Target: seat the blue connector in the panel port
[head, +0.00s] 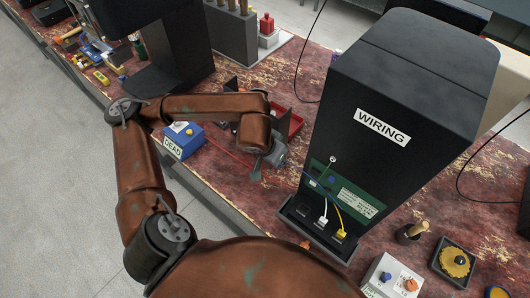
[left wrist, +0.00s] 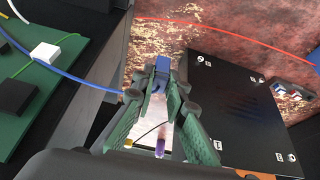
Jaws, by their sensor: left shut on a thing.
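My left gripper (head: 257,172) is left of the black WIRING cabinet (head: 385,110), apart from its ports. In the left wrist view its green fingers (left wrist: 161,85) are shut on the blue connector (left wrist: 161,68). A blue wire (left wrist: 80,80) runs from the connector toward the green circuit board (head: 345,190) on the cabinet. Below the board, the port row holds a white connector (head: 322,221) and a yellow connector (head: 340,234). A dark port (head: 303,211) at the left of the row looks empty. The connector is too small to make out in the head view. My right gripper is not in view.
A blue box labelled DEAD (head: 183,140) stands left of my gripper, with a red wire on the table. A red tray (head: 288,125) lies behind the gripper. A white box with knobs (head: 392,278) stands at the front right. Bare tabletop lies left of the port row.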

